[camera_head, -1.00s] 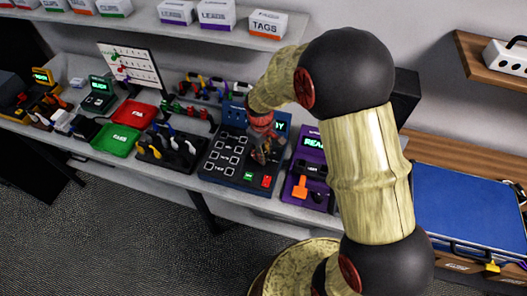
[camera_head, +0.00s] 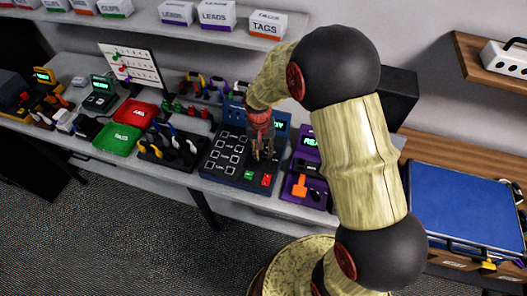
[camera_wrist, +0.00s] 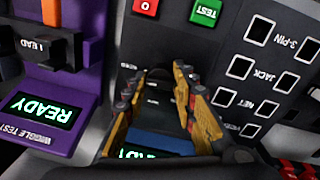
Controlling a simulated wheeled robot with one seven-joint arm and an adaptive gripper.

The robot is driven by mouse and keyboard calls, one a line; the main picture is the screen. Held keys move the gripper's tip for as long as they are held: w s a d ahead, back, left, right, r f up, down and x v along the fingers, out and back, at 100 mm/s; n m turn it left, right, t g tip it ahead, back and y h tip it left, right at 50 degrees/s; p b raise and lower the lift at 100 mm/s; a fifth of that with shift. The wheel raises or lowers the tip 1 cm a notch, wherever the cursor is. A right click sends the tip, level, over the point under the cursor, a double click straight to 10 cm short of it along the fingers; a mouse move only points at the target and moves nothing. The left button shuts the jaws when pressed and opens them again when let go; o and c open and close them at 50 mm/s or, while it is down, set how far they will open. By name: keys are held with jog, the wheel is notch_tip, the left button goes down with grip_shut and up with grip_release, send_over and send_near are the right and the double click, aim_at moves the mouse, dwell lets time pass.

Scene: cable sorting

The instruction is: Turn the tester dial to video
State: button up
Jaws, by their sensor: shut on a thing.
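The dark tester (camera_head: 225,165) lies on the bench, with labelled sockets on its left side and a lit screen at the back. It also fills the middle of the wrist view (camera_wrist: 215,50). My gripper (camera_head: 262,155) points down over the tester's right half, and in the wrist view its tan fingers (camera_wrist: 156,80) are closed around the dark dial (camera_wrist: 158,73). The dial is mostly hidden by the fingers, so I cannot tell its setting. Small labels around it are too blurred to read.
A purple wiggle tester (camera_wrist: 60,125) showing READY stands close beside the tester. A green TEST button (camera_wrist: 207,11) and a red button (camera_wrist: 146,6) sit at the tester's front edge. Red (camera_head: 136,113) and green (camera_head: 113,138) trays lie to the left.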

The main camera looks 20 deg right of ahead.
aim_at(261, 152)
jog(key=shift+m, duration=0.5)
jog(key=o, duration=1.1)
jog(key=shift+a, duration=0.1)
jog(key=shift+o, duration=0.2)
notch_tip(261, 152, up, 12)
jog(key=shift+w+a, duration=0.2)
jog(key=shift+a, duration=0.1)
